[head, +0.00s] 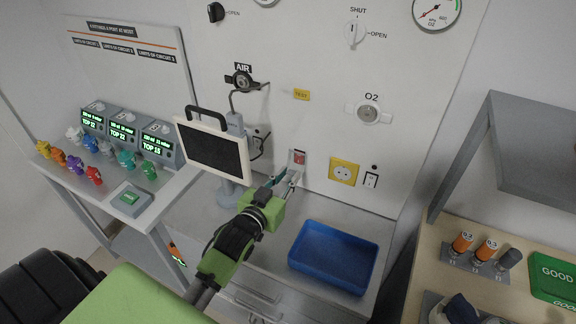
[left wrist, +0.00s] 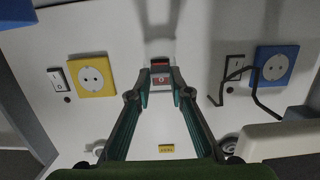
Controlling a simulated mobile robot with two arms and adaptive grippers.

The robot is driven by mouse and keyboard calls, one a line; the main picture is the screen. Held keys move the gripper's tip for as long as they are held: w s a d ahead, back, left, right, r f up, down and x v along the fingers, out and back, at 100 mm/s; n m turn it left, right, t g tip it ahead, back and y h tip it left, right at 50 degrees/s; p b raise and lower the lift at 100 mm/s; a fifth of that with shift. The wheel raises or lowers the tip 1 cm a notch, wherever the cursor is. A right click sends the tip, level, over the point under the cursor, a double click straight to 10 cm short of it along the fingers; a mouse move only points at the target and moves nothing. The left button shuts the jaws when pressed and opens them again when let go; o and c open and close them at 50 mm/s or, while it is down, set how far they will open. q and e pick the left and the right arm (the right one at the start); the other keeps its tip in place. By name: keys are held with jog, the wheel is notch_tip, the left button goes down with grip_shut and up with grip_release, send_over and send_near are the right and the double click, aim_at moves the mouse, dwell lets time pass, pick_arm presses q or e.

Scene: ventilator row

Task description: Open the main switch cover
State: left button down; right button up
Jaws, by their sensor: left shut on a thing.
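The main switch (head: 299,157) is a small grey housing with a red part, low on the white wall panel, left of the yellow socket. It also shows in the left wrist view (left wrist: 161,79), with its red part between my fingertips. My left gripper (head: 289,178) reaches up to it from below, its fingers shut on the switch cover. It also shows in the left wrist view (left wrist: 159,88), fingertips at either side of the switch. The fingers partly hide the cover, and I cannot tell how far it is open. My right gripper is not in view.
A screen (head: 211,148) on a stand is close left of my left arm. A blue tray (head: 330,258) lies on the counter to the right. The yellow socket (head: 344,171) and a rocker switch (head: 371,180) are right of the main switch.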

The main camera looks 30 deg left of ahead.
pick_arm(q)
notch_tip(320, 180, up, 9)
jog(key=g+p, duration=1.3)
jog(key=g, duration=0.1)
jog(key=shift+w+g+h, duration=0.3)
jog(key=shift+w, duration=0.05)
jog(key=shift+f, duration=0.1)
jog(key=c, duration=1.8)
grip_release()
jog(key=shift+c, duration=0.2)
